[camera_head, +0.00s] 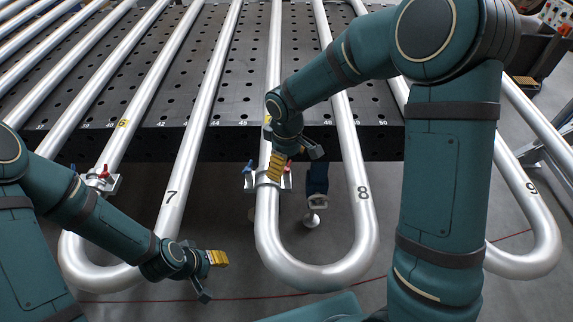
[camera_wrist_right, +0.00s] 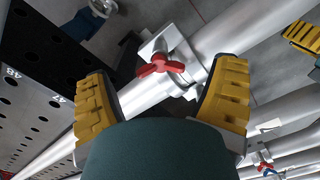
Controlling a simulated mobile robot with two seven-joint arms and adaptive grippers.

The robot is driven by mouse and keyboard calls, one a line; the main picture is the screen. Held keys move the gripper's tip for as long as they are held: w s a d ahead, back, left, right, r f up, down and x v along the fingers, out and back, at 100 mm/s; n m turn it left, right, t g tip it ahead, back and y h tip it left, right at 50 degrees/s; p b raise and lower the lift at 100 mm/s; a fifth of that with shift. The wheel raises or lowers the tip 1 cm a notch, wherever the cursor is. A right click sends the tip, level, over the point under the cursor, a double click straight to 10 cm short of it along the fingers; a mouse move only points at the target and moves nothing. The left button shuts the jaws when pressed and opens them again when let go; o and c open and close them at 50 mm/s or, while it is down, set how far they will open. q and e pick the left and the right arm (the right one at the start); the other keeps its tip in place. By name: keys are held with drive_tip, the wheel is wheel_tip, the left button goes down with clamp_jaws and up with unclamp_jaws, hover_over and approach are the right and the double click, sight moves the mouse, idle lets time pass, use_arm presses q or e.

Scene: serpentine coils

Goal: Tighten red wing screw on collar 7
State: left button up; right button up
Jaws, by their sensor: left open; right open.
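A metal collar (camera_head: 250,184) clamps the left leg of the pipe loop marked 8 (camera_head: 362,192). It has a blue wing screw (camera_head: 248,166) on its left and a red wing screw (camera_head: 289,167) on its right. My right gripper (camera_head: 294,163) is open above this red screw. In the right wrist view the red wing screw (camera_wrist_right: 160,66) shows between the yellow finger pads, apart from both. Another collar (camera_head: 112,184), with a blue and a red wing screw (camera_head: 104,171), sits on the loop marked 7 (camera_head: 171,197). My left gripper (camera_head: 211,276) is open and empty between the loops.
A dark perforated table (camera_head: 220,80) carries the silver pipes, whose bends overhang its front edge. A blue post with a round foot (camera_head: 314,219) stands beneath. The loop marked 9 (camera_head: 540,255) is at the right. The floor between the loops is mostly clear.

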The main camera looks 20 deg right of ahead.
drive_tip(key=shift+f, duration=0.4)
drive_tip(key=c, duration=1.3)
